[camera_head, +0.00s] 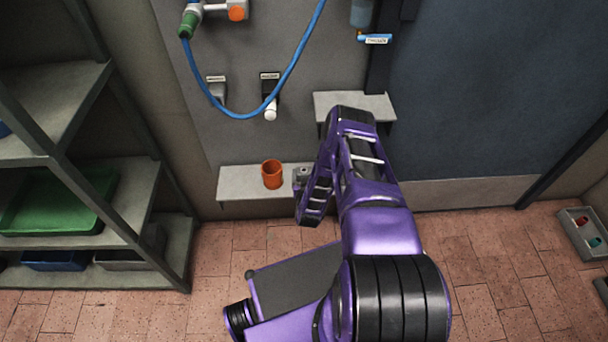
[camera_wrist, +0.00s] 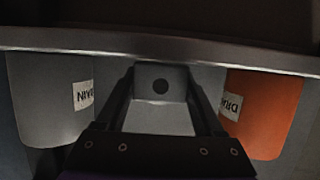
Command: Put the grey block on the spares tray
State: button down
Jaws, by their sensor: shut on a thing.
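The grey block (camera_wrist: 160,108), with a round dark hole in its face, sits between the two dark fingers of my gripper (camera_wrist: 160,84) in the wrist view, and the gripper is shut on it. In the head view my gripper (camera_head: 301,180) is at the low wall ledge (camera_head: 236,183), just right of an orange cup (camera_head: 272,174). A small grey part of the block shows at its tip there; my arm hides the rest. I cannot tell whether the block touches the ledge. No tray is readably marked as the spares tray.
The wrist view shows a labelled orange cup (camera_wrist: 264,112) and a labelled grey cup (camera_wrist: 50,100) either side of my gripper. A higher ledge (camera_head: 340,103) is close above. Shelving at left holds a green tray (camera_head: 60,200); a small tray (camera_head: 583,240) lies far right.

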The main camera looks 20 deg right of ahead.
jog(key=shift+f, duration=0.1)
jog(key=shift+c, duration=1.7)
grip_release()
jog(key=o, duration=0.3)
jog(key=shift+o, duration=0.2)
